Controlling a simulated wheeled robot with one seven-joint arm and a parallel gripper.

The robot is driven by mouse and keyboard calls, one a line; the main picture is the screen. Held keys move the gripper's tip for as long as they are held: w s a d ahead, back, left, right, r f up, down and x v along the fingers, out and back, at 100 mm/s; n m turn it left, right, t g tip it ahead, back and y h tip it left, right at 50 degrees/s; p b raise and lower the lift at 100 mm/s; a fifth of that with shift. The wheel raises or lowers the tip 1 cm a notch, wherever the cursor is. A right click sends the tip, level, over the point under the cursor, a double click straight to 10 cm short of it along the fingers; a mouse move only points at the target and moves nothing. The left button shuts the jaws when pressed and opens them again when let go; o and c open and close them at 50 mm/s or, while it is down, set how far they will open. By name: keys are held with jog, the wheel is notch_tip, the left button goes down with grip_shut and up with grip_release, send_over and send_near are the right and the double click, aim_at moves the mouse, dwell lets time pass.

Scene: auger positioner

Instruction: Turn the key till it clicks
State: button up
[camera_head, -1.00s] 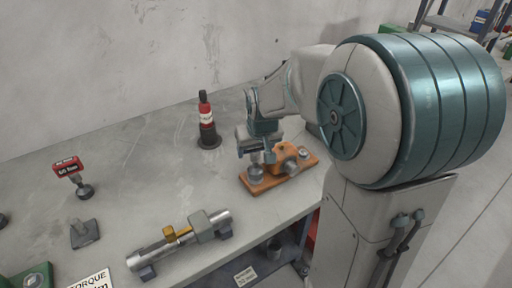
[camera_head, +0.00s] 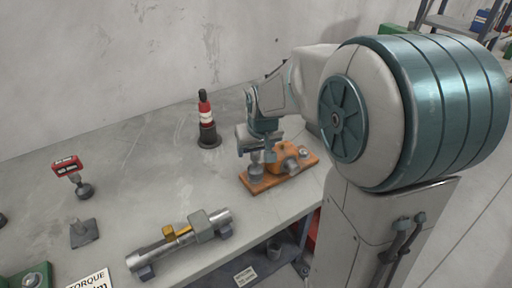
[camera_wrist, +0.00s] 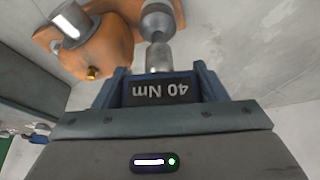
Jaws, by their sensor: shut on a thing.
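My gripper (camera_wrist: 160,88) is shut on the dark head of a key marked "40 Nm" (camera_wrist: 162,92), whose lettering reads upside down in the wrist view. The key's silver shaft (camera_wrist: 158,58) runs away from the jaws to a round grey metal fitting (camera_wrist: 156,20) beside the orange housing (camera_wrist: 100,48). The shaft appears to meet this fitting, but how deep it sits cannot be told. In the head view my gripper (camera_head: 256,155) is over the left end of the orange base plate (camera_head: 265,184), above a grey round fitting (camera_head: 255,174).
A red-labelled key (camera_head: 67,167) stands on the bench at left, near a small grey block (camera_head: 83,233). A silver cylinder fixture (camera_head: 180,243) lies at the front edge. A black, red and white upright object (camera_head: 207,118) stands behind. The bench between them is clear.

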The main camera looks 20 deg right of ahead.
jog(key=shift+f+b, duration=0.7)
jog(key=shift+f, duration=0.05)
dwell(0.9)
jog(key=shift+o, duration=1.4)
jog(key=c, duration=0.6)
jog(key=shift+f+m+h+b, duration=0.1)
jog(key=shift+m+h+b, duration=0.3)
jog(key=shift+m, duration=0.7)
jog(key=shift+b, duration=0.5)
